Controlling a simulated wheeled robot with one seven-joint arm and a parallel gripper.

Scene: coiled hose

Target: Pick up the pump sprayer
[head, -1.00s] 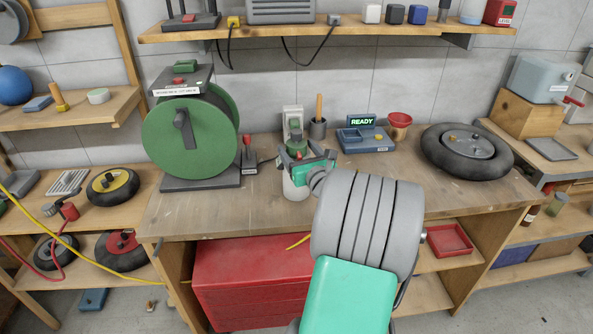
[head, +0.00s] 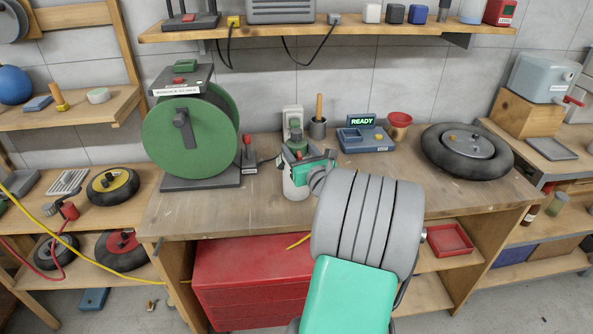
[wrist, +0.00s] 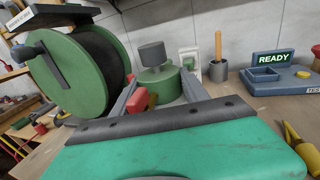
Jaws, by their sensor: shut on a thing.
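The pump sprayer (head: 295,186) has a white body and a green top with a dark grey knob. It stands upright near the front middle of the workbench, just right of the hose reel. My gripper (head: 298,160) reaches it from the front right and is shut on its green upper part. In the wrist view the sprayer's green top (wrist: 158,84) sits between my two grey fingers, with a small red part beside the left finger. The sprayer's lower body is hidden in the wrist view.
The green hose reel (head: 183,134) stands close on the left. Behind are a cup with a wooden handle (head: 317,127) and a blue device reading READY (head: 364,137). A shelf (head: 330,30) hangs above. The bench's front left is clear.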

